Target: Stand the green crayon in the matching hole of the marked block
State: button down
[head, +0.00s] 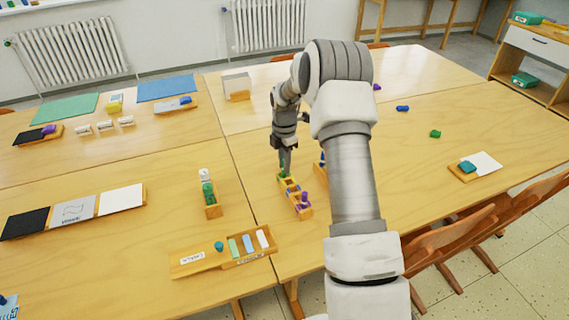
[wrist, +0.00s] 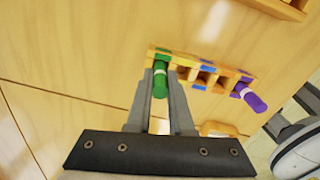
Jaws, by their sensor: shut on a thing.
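My gripper (wrist: 160,76) is shut on the green crayon (wrist: 160,84), which has a pale band, in the wrist view. The marked block (wrist: 222,74) is a wooden strip with several holes and coloured marks. The crayon's far end is at the block's left end, by a green mark (wrist: 163,51); I cannot tell whether it is inside the hole. A purple crayon (wrist: 250,97) stands in the hole at the right end, and the middle holes look empty. In the head view my gripper (head: 286,167) holds the green crayon (head: 283,173) at the block's (head: 295,198) far end.
A second wooden block (head: 319,172) is partly hidden behind my arm. A holder with a green bottle-like item (head: 208,190) stands to the left. A wooden tray of coloured sticks (head: 248,246) lies nearer. Loose blue (head: 402,108) and green (head: 435,134) pieces lie on the right table.

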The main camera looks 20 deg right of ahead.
jog(key=shift+f, duration=0.3)
dwell(0.5)
jog(key=c, duration=0.7)
grip_release()
jog(key=shift+o, duration=1.1)
jog(key=shift+r, duration=0.15)
jog(key=shift+r+p, duration=1.95)
jog(key=shift+r, duration=0.95)
